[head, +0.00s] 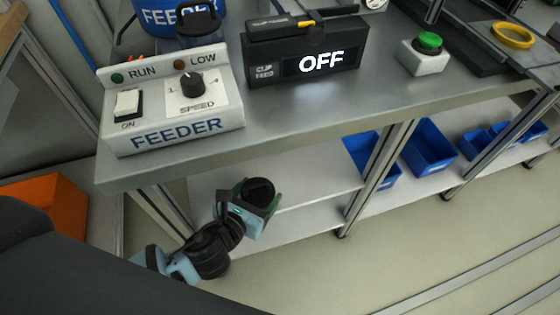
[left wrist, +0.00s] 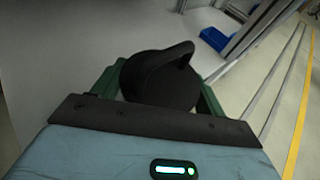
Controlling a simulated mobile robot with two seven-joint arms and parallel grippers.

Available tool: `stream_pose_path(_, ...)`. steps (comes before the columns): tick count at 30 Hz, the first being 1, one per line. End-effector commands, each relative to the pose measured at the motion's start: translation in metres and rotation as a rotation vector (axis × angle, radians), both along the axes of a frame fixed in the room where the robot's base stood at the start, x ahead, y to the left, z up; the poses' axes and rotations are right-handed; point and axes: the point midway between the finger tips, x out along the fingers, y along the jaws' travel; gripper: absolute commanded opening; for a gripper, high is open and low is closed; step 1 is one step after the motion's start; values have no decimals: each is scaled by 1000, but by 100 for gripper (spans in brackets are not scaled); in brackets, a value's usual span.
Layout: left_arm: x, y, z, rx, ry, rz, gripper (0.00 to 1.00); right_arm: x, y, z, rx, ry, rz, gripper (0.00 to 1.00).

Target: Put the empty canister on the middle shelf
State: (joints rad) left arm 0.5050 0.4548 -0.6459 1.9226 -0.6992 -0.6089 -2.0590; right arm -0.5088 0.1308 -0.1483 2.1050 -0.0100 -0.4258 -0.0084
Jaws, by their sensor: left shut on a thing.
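My left gripper (head: 254,196) reaches in below the worktop, at the left end of the shelving. Its green fingers are closed around a dark canister (head: 259,189), of which mainly the round black top shows. In the left wrist view the canister's black lid with a looped handle (left wrist: 160,74) sits between the fingers (left wrist: 158,90). The middle shelf (head: 320,178) is the pale board under the worktop, just beyond the canister. I cannot tell whether the canister touches it. The canister's lower body is hidden. My right gripper is out of view.
The worktop (head: 300,125) overhangs the shelf. On it stand the feeder control box (head: 180,115), a black display reading OFF (head: 305,55) and a green button (head: 428,45). A dark lidded container (head: 198,28) stands behind the feeder box. Blue bins (head: 430,145) lie further right; the shelf between is bare.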

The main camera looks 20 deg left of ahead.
Motion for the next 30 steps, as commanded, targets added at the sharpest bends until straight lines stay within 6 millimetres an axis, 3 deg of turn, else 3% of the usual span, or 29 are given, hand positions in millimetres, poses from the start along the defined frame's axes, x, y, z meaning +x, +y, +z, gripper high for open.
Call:
stream_pose_path(9,74,-15,0,-2,-3,2,44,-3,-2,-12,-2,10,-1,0)
stream_pose_path(15,112,-22,-1,-2,0,2,44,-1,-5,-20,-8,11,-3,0)
stream_pose_path(20,126,-24,-1,1,1,1,44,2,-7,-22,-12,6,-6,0)
stream_pose_path(26,127,-25,-1,0,1,0,44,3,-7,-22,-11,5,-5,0)
stream_pose_path(30,127,-25,-15,-3,4,0,44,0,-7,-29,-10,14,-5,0)
